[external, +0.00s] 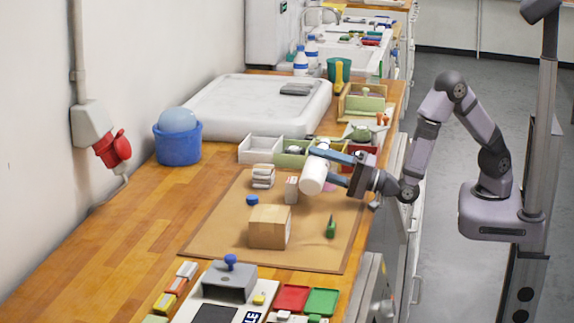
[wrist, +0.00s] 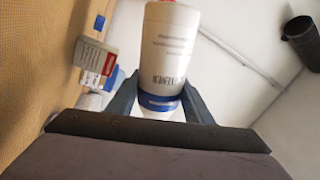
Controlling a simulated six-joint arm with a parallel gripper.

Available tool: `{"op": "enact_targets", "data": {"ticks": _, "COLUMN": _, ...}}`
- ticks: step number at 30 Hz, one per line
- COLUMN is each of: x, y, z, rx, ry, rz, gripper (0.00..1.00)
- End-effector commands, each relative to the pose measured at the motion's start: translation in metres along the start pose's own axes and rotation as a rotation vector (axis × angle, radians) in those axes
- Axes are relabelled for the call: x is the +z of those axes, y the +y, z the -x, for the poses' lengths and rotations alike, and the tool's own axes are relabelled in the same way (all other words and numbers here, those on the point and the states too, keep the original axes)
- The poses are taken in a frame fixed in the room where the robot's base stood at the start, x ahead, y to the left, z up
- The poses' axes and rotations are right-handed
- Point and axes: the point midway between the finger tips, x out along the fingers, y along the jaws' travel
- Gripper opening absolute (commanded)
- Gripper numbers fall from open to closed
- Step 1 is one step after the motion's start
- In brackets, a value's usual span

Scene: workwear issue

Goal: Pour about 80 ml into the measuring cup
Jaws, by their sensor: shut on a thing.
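My gripper (external: 337,168) is shut on a white bottle (external: 313,177) and holds it tilted above the brown mat (external: 215,225). In the wrist view the same bottle (wrist: 170,50) shows dark print, a blue band and a bit of red at the top edge; the fingers (wrist: 158,103) lie on both sides of it. A small pink thing (external: 330,187) shows partly behind the bottle; I cannot tell what it is. I cannot make out the measuring cup for certain in either view. No liquid stream is visible.
A wooden block (external: 268,228), a green item (external: 331,227), a blue cap-like piece (external: 252,200) and small boxes (external: 263,176) stand on the mat. Divided bins (external: 259,150) lie behind. A blue bucket (external: 178,147) stands at left. The wooden counter (external: 130,215) is clear at left.

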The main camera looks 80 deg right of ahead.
Motion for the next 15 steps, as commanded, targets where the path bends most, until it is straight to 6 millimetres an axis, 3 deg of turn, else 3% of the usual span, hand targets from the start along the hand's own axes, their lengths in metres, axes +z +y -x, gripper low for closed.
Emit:
{"op": "enact_targets", "data": {"ticks": 8, "x": -0.001, "y": 0.002, "z": 0.000, "rx": -0.001, "ry": -0.007, "rz": 0.031, "gripper": 0.16}}
{"op": "enact_targets", "data": {"ticks": 15, "x": -0.004, "y": 0.009, "z": 0.001, "rx": -0.002, "ry": -0.041, "rz": 0.161, "gripper": 0.16}}
